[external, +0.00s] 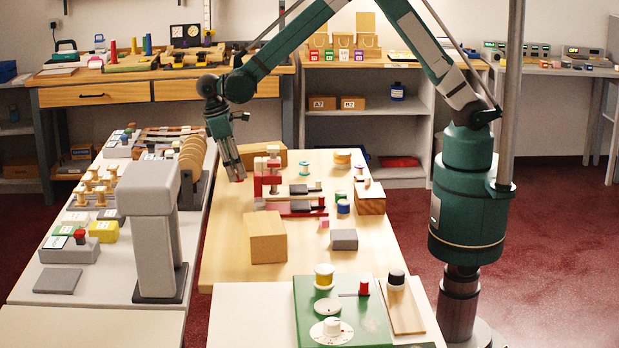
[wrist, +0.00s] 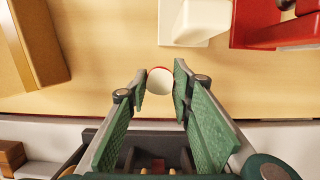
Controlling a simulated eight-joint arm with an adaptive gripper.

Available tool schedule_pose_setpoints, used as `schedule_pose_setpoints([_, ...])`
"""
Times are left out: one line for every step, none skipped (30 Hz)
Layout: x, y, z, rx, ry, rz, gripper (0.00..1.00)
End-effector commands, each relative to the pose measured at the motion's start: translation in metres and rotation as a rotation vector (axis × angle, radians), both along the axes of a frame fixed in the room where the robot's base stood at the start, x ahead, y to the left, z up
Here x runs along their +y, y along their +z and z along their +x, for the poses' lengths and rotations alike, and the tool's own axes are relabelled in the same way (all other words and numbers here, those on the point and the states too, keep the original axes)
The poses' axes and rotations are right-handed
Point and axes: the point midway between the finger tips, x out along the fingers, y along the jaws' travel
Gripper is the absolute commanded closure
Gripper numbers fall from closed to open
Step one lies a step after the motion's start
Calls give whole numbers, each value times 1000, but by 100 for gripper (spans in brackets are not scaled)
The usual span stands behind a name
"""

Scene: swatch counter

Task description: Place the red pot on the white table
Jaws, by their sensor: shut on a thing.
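My gripper (external: 236,176) is shut on a small round thing with a white face and a red rim, seen between the fingertips in the wrist view; I take it for the red pot (wrist: 159,80). In the external view the fingers hide it. The gripper points down at the left edge of the wooden table (external: 225,255); whether the pot touches the wood I cannot tell. A long whitish table (external: 110,285) stands to the left, and another white-topped table (external: 245,315) is in front.
A red and white device (external: 268,180) stands right of my gripper, with a wooden block (external: 265,237) nearer the camera. The left table holds a grey column-shaped machine (external: 150,230), wooden discs and several small boxes. A green board (external: 365,315) covers much of the front table.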

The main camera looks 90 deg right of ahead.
Motion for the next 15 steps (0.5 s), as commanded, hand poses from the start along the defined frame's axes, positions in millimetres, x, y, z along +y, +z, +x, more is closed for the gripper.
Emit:
schedule_pose_setpoints([0,3,0,0,0,0,91])
schedule_pose_setpoints([0,5,0,0,0,0,91])
schedule_pose_setpoints([0,8,0,0,0,0,91])
schedule_pose_setpoints([0,11,0,0,0,0,91])
schedule_pose_setpoints([0,14,0,0,0,0,91])
schedule_pose_setpoints([0,19,0,0,0,0,91])
schedule_pose_setpoints([0,24,0,0,0,0,91])
schedule_pose_setpoints([0,29,0,0,0,0,91])
schedule_pose_setpoints([0,37,0,0,0,0,91])
schedule_pose_setpoints([0,43,-1,0,0,0,91])
schedule_pose_setpoints([0,51,-1,0,0,0,91])
schedule_pose_setpoints([0,60,0,0,0,0,91])
schedule_pose_setpoints([0,69,-1,0,0,0,91])
schedule_pose_setpoints([0,78,-1,0,0,0,91])
schedule_pose_setpoints([0,89,-1,0,0,0,91])
